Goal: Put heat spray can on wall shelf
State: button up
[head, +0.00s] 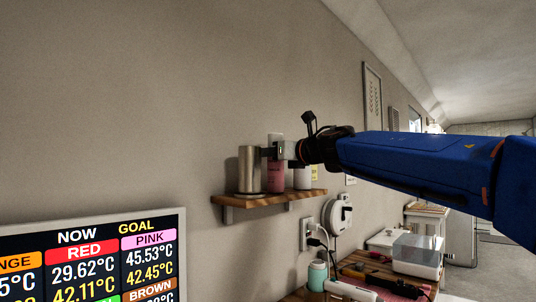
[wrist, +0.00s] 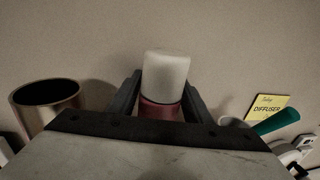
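The heat spray can (head: 275,177) is pink-red with a pale cap and is upright at the wall shelf (head: 268,199). In the head view its base appears at the level of the shelf top; I cannot tell whether it bears on it. My gripper (head: 277,152) reaches in from the right at the can's upper part. In the wrist view my gripper (wrist: 161,92) has one dark finger along each side of the can (wrist: 160,108), and they appear to close on it below the pale cap. The can's lower part is hidden there.
A metal cup (head: 249,171) stands left of the can on the shelf, and a white container (head: 302,179) stands right of it. In the wrist view the open cup (wrist: 48,95) is at left. A yellow diffuser note (wrist: 268,107) is on the wall. A screen (head: 95,255) is lower left.

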jog(key=v, duration=1.2)
jog(key=shift+d+r, duration=0.1)
jog(key=shift+r, duration=0.05)
